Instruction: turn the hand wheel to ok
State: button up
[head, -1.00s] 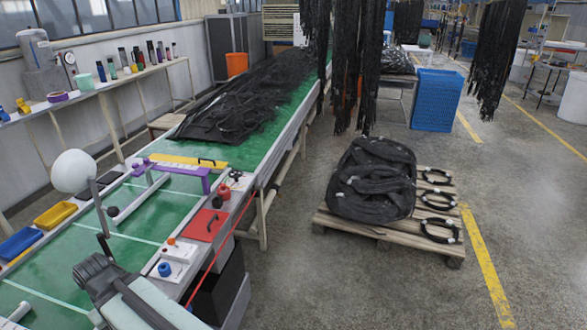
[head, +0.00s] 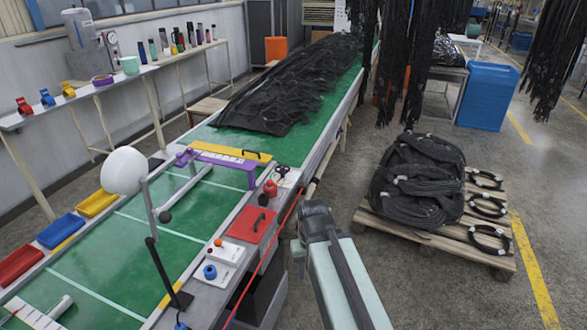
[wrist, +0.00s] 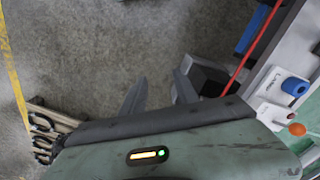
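No hand wheel with a readable ok mark can be made out. A red round knob (head: 270,188) stands on a small white box beside the green belt in the head view; its marking is too small to read. A blue knob (head: 210,271) sits on a white box nearer me; in the wrist view this blue knob (wrist: 295,86) has a label that seems to read LAMP. My gripper (wrist: 160,92) has its two grey fingers apart over the floor, with nothing between them. It is beside the bench edge, apart from both knobs.
A red panel with a black handle (head: 250,224) lies between the knobs. A pallet (head: 440,240) with black hoses stands right. Floor between is clear.

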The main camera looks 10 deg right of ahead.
aim_at(282, 171)
jog(key=z, duration=1.7)
jog(key=i, duration=3.1)
jog(key=u, duration=4.1)
jog(key=i, duration=0.25)
jog(key=u, duration=0.25)
